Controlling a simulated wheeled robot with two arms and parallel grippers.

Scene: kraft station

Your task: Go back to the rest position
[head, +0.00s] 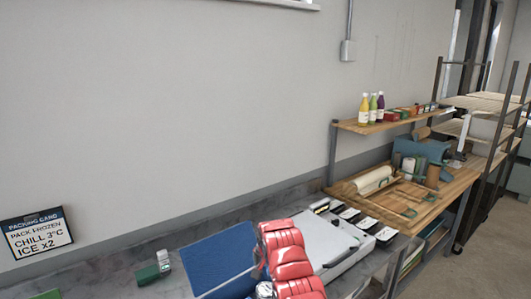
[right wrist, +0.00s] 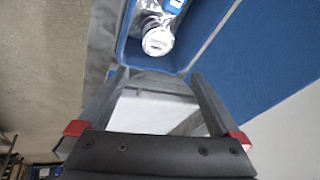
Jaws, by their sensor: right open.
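My right gripper (right wrist: 158,78) is open in the right wrist view, with its two dark fingers apart. No object is gripped between the fingers; a pale surface shows behind them. Just beyond the fingertips is a blue container (right wrist: 129,50) holding a silvery packet and a round white-topped item (right wrist: 158,41). In the head view my red right arm reaches over the grey counter (head: 110,279) at the bottom centre, and its fingertips cannot be made out there. My left gripper is in neither view.
A blue flat panel (head: 215,260) and a light grey case (head: 318,245) lie beside my arm. A packing card (head: 37,233) stands at the left, near a green-and-white item (head: 150,272). At the right are a wooden bench (head: 440,195), a bottle shelf (head: 390,124) and a rack (head: 490,105).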

